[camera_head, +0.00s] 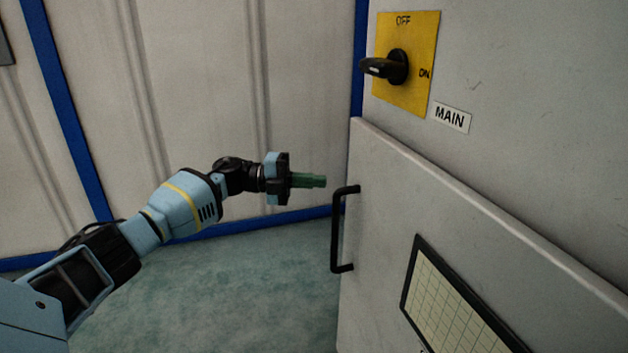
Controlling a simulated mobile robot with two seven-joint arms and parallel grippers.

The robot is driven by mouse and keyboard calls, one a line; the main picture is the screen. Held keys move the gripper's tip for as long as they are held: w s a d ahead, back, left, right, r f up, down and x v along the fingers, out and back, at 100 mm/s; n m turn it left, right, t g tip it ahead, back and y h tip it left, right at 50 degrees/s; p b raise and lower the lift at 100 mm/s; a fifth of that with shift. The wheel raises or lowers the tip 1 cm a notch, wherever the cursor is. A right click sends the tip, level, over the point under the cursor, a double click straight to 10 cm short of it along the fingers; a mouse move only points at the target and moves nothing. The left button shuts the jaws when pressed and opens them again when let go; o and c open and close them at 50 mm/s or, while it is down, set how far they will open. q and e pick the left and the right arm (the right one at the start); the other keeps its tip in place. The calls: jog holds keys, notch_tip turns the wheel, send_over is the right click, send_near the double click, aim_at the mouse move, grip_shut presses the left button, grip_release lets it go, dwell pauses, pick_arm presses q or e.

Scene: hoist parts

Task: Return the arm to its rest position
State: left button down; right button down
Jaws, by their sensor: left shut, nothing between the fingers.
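My left arm (180,205), light blue and black with a yellow stripe, comes in from the lower left and stretches toward the middle. My left gripper (318,181) has green fingers that are shut with nothing between them. It points right, a little left of the black door handle (338,230), and appears apart from it. My right gripper does not show.
A grey cabinet fills the right side, its door (380,220) looking closed. Above are a yellow switch plate (416,85) with a black rotary knob (388,68) and a MAIN label (451,117). A gridded chart (450,305) is on the door. Pale wall panels (200,90) stand behind; green floor (240,285) is clear.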

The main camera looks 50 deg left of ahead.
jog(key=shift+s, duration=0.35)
